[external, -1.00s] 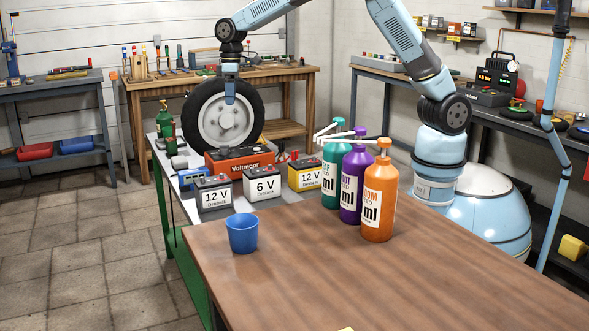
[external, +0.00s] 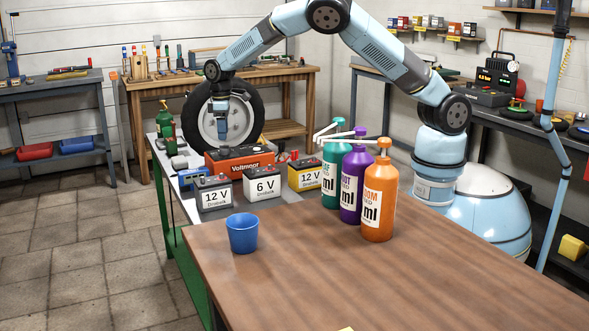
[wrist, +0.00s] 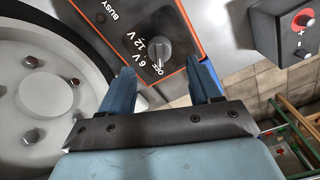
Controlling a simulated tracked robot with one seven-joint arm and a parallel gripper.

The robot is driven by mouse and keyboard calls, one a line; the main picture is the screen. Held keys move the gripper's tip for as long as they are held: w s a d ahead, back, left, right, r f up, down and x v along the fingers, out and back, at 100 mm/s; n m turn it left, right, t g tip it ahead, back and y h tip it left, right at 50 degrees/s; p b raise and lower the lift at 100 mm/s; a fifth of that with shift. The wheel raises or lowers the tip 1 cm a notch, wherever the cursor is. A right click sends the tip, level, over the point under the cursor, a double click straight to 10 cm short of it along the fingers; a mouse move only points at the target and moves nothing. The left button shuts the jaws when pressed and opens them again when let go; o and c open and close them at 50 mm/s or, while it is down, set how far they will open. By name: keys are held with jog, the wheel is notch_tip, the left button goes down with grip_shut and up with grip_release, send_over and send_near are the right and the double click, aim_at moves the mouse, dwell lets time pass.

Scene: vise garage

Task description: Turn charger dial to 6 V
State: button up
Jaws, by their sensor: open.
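The orange charger (external: 238,162), marked "Voltmaor", stands on the narrow bench in the external view. The wrist view shows its dark panel (wrist: 118,32) with a round grey dial (wrist: 158,48) and the labels "6 V", "12 V", "OFF" and "BUSY". I cannot tell for sure which label the dial points to. My gripper (external: 222,139) hangs pointing down above the charger. In the wrist view my open gripper (wrist: 162,82) has one blue finger on each side of the area just below the dial. Nothing is between the fingers, and they appear apart from the dial.
A wheel (external: 253,108) stands close behind my gripper. Batteries stand in front of the charger: 12 V (external: 213,198), 6 V (external: 262,187) and yellow 12 V (external: 305,176). Tall pump bottles (external: 380,200) and a blue cup (external: 242,233) stand on the brown table (external: 400,290).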

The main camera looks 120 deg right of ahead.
aim_at(224, 149)
jog(key=shift+f, duration=2.9)
jog(key=shift+c, duration=0.4)
jog(key=c, duration=1)
jog(key=shift+o, duration=0.2)
jog(key=m, duration=1.1)
jog(key=shift+m, duration=0.5)
